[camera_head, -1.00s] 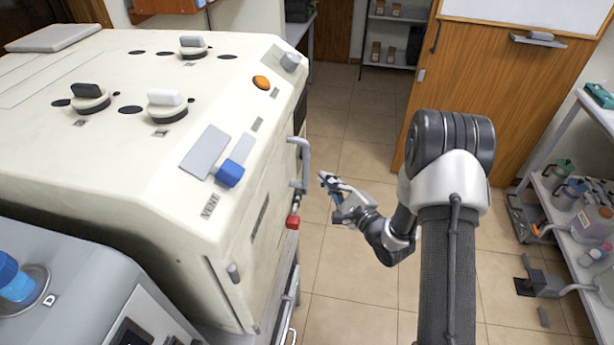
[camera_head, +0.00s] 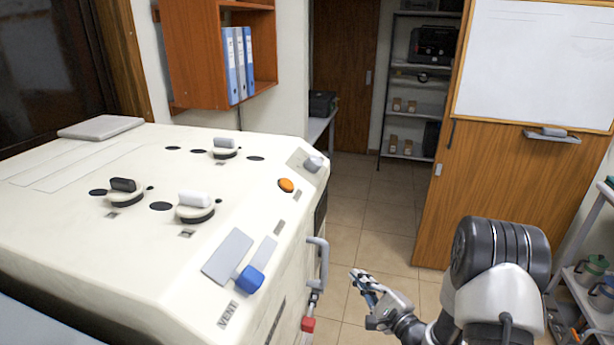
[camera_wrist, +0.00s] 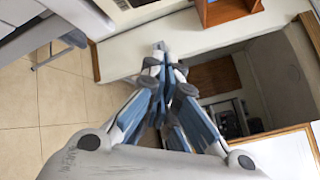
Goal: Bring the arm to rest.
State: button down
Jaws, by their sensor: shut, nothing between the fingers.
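My gripper (camera_head: 362,281) is at the lower middle of the head view, just right of the cream machine's (camera_head: 90,225) front side and apart from it. It points toward the machine, above the floor. In the wrist view my gripper (camera_wrist: 160,52) has its fingertips together and nothing between them. My arm is folded, with its elbow at the lower right of the head view.
The machine carries several knobs, an orange button (camera_head: 286,185), a blue valve knob (camera_head: 250,279) and a side handle (camera_head: 319,262). A wooden door with a whiteboard (camera_head: 535,65) stands at the right. Tiled floor (camera_head: 375,215) lies clear between. A shelf with jugs is at the right edge.

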notch_tip(320, 180, up, 8)
jog(key=w+d+n+g+h, duration=0.1)
jog(key=d+n+g+h, duration=0.1)
jog(key=n+h, duration=0.35)
jog(key=s+d+r+n+g+h, duration=0.25)
jog(key=s+r+n, duration=0.25)
jog(key=s+r, duration=0.35)
jog(key=s+a+n+g, duration=0.2)
jog(key=s+n, duration=0.1)
jog(key=s, duration=0.6)
jog(key=s+a+r+n+g, duration=0.1)
jog(key=s+a+n+g, duration=0.1)
jog(key=s, duration=0.7)
jog(key=s+a+r+n+g, duration=0.1)
jog(key=s+n, duration=0.3)
jog(key=s, duration=0.6)
jog(key=shift+a+g, duration=0.75)
jog(key=shift+a, duration=0.1)
jog(key=shift+s, duration=0.1)
